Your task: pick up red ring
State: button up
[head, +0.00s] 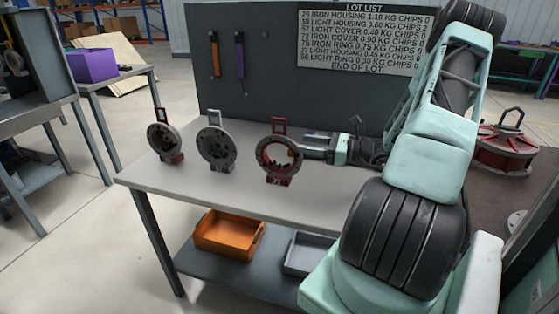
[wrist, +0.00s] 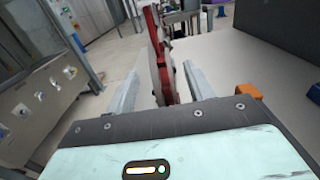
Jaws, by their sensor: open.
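The red ring (head: 264,155) stands upright on the grey table in its red base, with a rectangular red handle on top. My gripper (head: 306,147) is open at its right side, with the fingers pointing left toward its rim. In the wrist view the red ring (wrist: 158,50) shows edge-on between my two open fingers. The ring's far side is hidden in the wrist view.
A dark panel (head: 275,85) with a lot list (head: 365,38) rises behind. An orange bin (head: 228,236) and a grey bin (head: 305,254) sit on the shelf below.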

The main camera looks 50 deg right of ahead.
aim_at(292, 142)
jog(key=p+x, duration=0.1)
jog(key=x, duration=0.6)
jog(key=shift+w+f, duration=0.1)
jog(key=shift+f, duration=0.05)
grip_shut()
dwell(1.2)
